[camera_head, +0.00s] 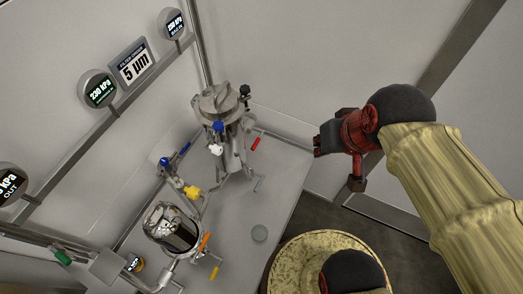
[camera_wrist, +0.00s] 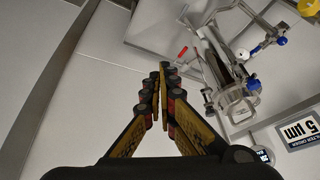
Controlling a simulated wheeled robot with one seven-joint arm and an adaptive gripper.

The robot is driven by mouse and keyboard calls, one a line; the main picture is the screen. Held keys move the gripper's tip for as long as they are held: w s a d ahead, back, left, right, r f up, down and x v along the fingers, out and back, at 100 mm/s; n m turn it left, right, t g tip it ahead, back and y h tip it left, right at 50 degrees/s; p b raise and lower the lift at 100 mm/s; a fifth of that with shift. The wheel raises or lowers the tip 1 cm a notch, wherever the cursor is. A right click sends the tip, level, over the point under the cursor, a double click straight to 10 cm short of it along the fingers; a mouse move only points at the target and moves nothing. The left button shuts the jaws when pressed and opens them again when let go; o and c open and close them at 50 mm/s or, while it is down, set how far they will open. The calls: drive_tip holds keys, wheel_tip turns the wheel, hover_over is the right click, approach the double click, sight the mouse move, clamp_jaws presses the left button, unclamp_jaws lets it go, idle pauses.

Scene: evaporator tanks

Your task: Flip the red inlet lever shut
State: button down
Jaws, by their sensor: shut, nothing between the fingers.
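The red lever (camera_head: 256,142) sits at the right side of the steel filter vessel (camera_head: 219,103), above the grey worktop. In the wrist view the red lever (camera_wrist: 183,53) shows as a small red handle just beyond and right of my fingertips, beside the vessel's pipework. My gripper (camera_head: 318,143) is at the right of the head view, to the right of the lever and apart from it. In the wrist view my gripper (camera_wrist: 162,70) has its fingertips together with nothing between them.
Blue (camera_head: 184,149), yellow (camera_head: 192,192), orange (camera_head: 205,242) and green (camera_head: 62,257) handles lie left and below the vessel. A second shiny vessel (camera_head: 172,229) stands lower left. Pressure gauges (camera_head: 98,89) line the left wall. The space between my gripper and the lever looks clear.

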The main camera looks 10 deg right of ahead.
drive_tip(key=w+a+f+m+g+y, duration=0.2)
drive_tip(key=w+a+f+m+y, duration=0.3)
drive_tip(key=w+f, duration=0.4)
drive_tip(key=w+a+f+m+g+y, duration=0.25)
drive_tip(key=w+f+m, duration=0.35)
drive_tip(key=f, duration=0.5)
drive_tip(key=w+d+f+m+t+y, duration=0.1)
drive_tip(key=w+d+f+m+t, duration=0.1)
drive_tip(key=f+m, duration=0.4)
drive_tip(key=w+d+f+m+t, duration=0.3)
drive_tip(key=f+m, duration=0.4)
drive_tip(key=f, duration=1)
drive_tip(key=shift+w+t+y, duration=0.35)
drive_tip(key=shift+w+t, duration=0.15)
drive_tip(key=shift+t, duration=0.05)
